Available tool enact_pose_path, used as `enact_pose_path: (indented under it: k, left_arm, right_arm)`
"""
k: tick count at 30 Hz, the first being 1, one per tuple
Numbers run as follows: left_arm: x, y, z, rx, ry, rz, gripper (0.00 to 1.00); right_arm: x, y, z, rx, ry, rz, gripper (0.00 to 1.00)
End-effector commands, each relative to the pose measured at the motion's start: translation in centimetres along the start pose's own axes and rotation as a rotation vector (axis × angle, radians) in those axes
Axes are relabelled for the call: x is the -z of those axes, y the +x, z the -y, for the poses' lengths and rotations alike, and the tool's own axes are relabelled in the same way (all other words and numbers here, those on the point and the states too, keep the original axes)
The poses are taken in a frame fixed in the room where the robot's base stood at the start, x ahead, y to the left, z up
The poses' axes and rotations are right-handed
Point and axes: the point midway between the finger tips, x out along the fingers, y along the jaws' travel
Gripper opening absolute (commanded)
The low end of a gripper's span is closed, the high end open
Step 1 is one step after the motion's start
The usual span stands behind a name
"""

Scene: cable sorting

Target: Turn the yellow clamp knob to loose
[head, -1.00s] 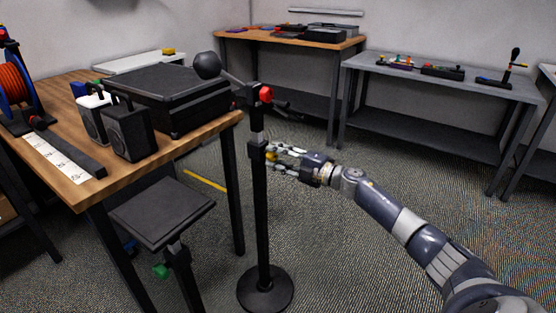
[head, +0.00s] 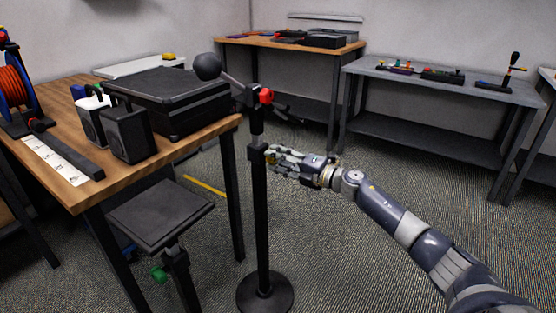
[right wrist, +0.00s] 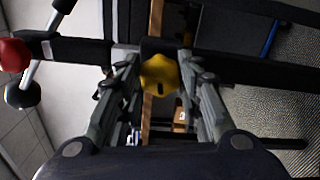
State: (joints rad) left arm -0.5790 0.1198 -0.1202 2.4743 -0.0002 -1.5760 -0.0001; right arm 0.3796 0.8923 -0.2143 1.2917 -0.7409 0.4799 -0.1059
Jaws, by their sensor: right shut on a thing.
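The yellow clamp knob (right wrist: 160,75) sits on the side of the black stand post (head: 260,205). In the right wrist view it lies between the two fingertips, its lobed face toward the camera. My right gripper (head: 275,157) reaches in from the right in the head view. It is shut on the knob (head: 271,156), which its fingers mostly hide there; it also shows in the right wrist view (right wrist: 160,80). A red knob (head: 266,96) is higher on the same stand, near a boom ending in a dark ball (head: 208,66). My left gripper is not in view.
A wooden table (head: 75,187) with a black case (head: 165,95), speakers and a red cable reel (head: 13,88) stands left. A black stool (head: 160,212) with a green knob is below. Benches stand behind. The floor right of the post is clear.

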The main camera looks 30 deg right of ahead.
Motion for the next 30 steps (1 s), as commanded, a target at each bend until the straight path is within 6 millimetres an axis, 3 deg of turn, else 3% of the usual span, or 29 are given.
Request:
enact_pose_path:
  k: [2,3,5,17,30]
  left_arm:
    - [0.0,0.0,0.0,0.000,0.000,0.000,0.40]
    - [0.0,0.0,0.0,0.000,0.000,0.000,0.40]
    - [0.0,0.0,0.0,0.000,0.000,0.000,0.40]
    - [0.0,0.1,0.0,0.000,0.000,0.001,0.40]
    - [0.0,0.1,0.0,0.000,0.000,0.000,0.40]
  right_arm:
    - [0.1,0.0,0.1,0.003,-0.002,-0.003,0.09]
    - [0.1,0.0,0.1,0.003,-0.002,-0.003,0.42]
    - [0.1,0.0,0.1,0.003,-0.001,-0.003,0.55]
    - [0.0,-0.3,0.1,0.002,0.001,-0.001,0.55]
    - [0.1,-5.5,0.3,0.005,0.001,-0.001,0.55]
